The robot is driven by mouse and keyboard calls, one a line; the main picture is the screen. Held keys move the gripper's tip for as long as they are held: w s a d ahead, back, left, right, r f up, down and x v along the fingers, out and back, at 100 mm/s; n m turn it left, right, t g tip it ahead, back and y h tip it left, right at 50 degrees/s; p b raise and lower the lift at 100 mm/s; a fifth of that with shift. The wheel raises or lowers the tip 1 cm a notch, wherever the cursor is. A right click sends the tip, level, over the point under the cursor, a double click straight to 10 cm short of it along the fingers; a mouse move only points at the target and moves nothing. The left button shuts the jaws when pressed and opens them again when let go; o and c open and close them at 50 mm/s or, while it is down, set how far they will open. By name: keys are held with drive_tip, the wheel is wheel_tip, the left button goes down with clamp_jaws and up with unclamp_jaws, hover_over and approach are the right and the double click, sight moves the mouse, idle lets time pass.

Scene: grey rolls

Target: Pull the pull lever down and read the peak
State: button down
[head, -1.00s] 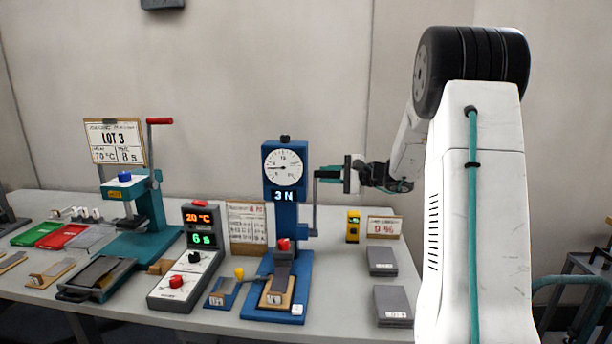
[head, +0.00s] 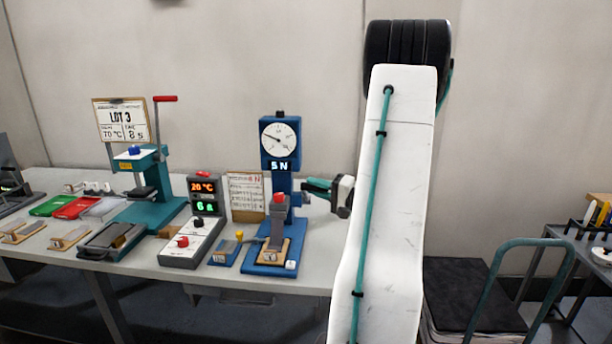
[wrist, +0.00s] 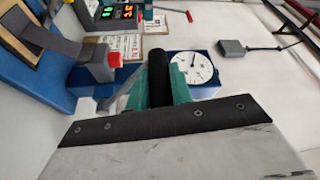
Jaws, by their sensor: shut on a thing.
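The blue pull tester (head: 280,150) stands on the table with a round white dial (head: 280,139) and a display (head: 280,165) reading 5 N. The dial also shows in the wrist view (wrist: 191,69). My gripper (head: 318,187) is to the right of the tester's column, below display height. In the wrist view its teal fingers are shut on the black grip of the pull lever (wrist: 158,75). The lever's grey arm (wrist: 122,90) slants down to the left. In the head view the grip is mostly hidden by my gripper. A red-topped clamp (head: 278,199) holds a grey strip on the tester's base.
A timer box (head: 203,210) and a card (head: 246,196) stand left of the tester. A teal press (head: 150,175) with a red-handled lever is farther left. My arm hides the table's right end. A trolley (head: 475,290) stands at right.

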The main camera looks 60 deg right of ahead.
drive_tip(key=shift+s+a+f, duration=0.25)
drive_tip(key=shift+a+f, duration=0.15)
drive_tip(key=shift+f, duration=0.3)
drive_tip(key=shift+s+a+f, duration=0.25)
drive_tip(key=shift+a+f, duration=0.15)
drive_tip(key=shift+f, duration=0.3)
drive_tip(key=c, duration=1.3)
unclamp_jaws()
drive_tip(key=shift+d+f, duration=0.1)
drive_tip(key=shift+d, duration=0.05)
drive_tip(key=shift+o, duration=0.2)
drive_tip(key=s, duration=0.7)
drive_tip(key=shift+s+d+f, duration=0.3)
drive_tip(key=shift+d, duration=0.1)
